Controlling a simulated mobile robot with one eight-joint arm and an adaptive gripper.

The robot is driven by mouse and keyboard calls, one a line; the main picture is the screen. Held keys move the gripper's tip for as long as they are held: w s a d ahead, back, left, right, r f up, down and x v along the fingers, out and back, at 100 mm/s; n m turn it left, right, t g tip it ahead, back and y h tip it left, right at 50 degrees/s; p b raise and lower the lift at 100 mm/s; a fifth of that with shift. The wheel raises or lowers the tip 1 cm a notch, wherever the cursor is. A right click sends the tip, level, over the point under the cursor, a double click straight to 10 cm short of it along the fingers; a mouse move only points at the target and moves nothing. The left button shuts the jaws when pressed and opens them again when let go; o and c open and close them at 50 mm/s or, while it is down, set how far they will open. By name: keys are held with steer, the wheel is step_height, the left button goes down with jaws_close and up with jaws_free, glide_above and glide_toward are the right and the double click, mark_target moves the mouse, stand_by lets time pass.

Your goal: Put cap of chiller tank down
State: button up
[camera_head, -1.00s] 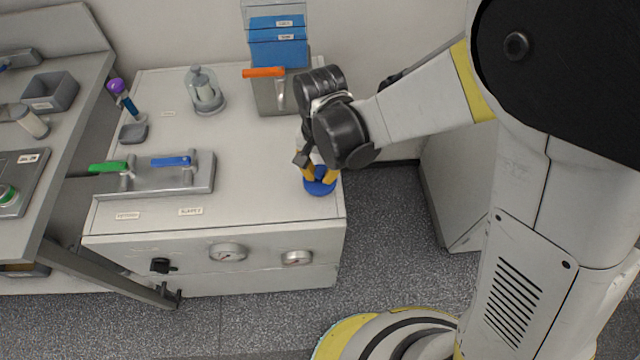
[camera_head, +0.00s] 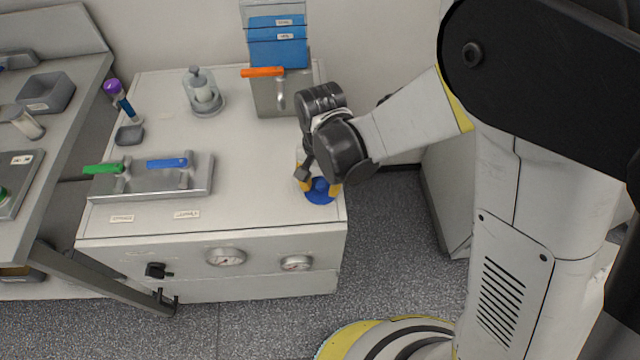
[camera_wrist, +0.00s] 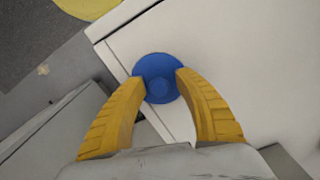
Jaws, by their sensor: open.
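The blue round cap (camera_head: 320,192) of the chiller tank lies on the white cabinet top close to its front right corner. It also shows in the wrist view (camera_wrist: 159,78), with a raised round knob at its middle. My gripper (camera_head: 320,187) is just above the cap, pointing down. In the wrist view my gripper's two yellow fingers (camera_wrist: 160,82) are spread apart on either side of the cap's knob, with gaps between fingers and knob.
The white cabinet (camera_head: 250,150) carries a valve manifold (camera_head: 150,180) with green and blue handles, a glass vessel (camera_head: 203,95), and a tank with an orange handle (camera_head: 262,72). The cabinet's right edge is close to the cap, with floor (camera_head: 400,240) beyond.

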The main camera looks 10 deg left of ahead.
mark_target(320, 184)
step_height(320, 184, up, 12)
steer(key=p, duration=0.5)
steer(key=s+d+r+t, duration=0.1)
steer(key=d+r, duration=0.3)
steer(key=d, duration=0.4)
steer(key=s+d+r+t, duration=0.2)
steer(key=d+r, duration=0.3)
steer(key=d, duration=0.4)
steer(key=s+d+r+n+t, duration=0.1)
steer(key=d+r+t, duration=0.3)
steer(key=d, duration=0.4)
steer(key=shift+s+d+r, duration=0.3)
steer(key=shift+s+r, duration=0.1)
steer(key=shift+s, duration=0.35)
steer(key=shift+a, duration=0.1)
